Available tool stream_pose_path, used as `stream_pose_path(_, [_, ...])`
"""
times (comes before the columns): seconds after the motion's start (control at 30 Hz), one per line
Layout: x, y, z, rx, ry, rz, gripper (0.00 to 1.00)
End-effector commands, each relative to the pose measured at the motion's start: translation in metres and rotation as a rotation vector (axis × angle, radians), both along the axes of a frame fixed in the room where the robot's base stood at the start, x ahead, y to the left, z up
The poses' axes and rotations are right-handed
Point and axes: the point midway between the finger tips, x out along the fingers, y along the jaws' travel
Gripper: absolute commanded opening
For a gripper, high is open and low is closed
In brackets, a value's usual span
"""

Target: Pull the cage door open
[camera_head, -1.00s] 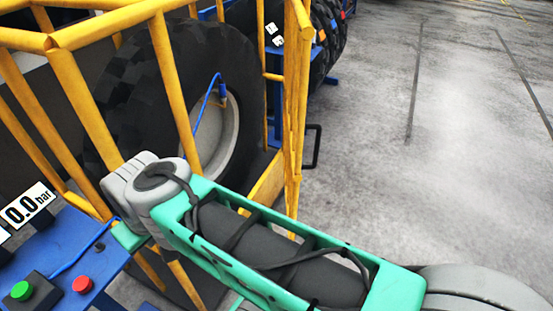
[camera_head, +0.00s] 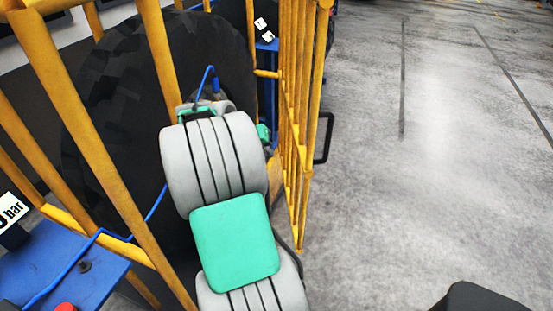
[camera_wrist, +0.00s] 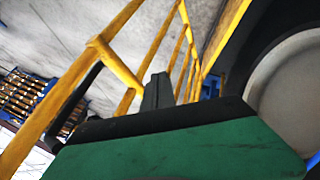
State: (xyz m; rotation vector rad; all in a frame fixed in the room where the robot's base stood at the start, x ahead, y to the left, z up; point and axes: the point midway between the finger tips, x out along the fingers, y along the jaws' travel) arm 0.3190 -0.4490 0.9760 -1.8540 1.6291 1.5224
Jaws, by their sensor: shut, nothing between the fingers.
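The cage door (camera_head: 304,110) is a panel of yellow bars, seen nearly edge-on right of the tyre in the head view. Its black handle (camera_head: 326,138) sticks out on the right side. My arm reaches up on the tyre side of these bars and hides my gripper in the head view. In the wrist view the dark fingers of my gripper (camera_wrist: 157,92) are together and empty, close to yellow bars (camera_wrist: 122,66). I cannot tell whether they touch. A black curved bar, perhaps the handle (camera_wrist: 72,100), shows at left.
A large black tyre (camera_head: 105,100) stands inside the yellow cage (camera_head: 85,130), with a blue hose (camera_head: 150,205) running to it. A blue panel (camera_head: 70,265) with a red button is at lower left. The grey floor (camera_head: 420,180) at right is clear.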

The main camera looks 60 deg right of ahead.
Motion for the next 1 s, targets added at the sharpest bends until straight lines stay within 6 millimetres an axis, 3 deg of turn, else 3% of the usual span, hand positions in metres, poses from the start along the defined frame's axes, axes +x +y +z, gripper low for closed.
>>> stream_pose_path(0.4, [-0.015,-0.050,-0.070,0.005,0.001,0.000,0.00])
stream_pose_path(0.63, [-0.042,-0.069,-0.067,0.004,-0.002,0.001,0.00])
stream_pose_path(1.0, [-0.045,-0.072,-0.069,0.003,-0.003,0.004,0.00])
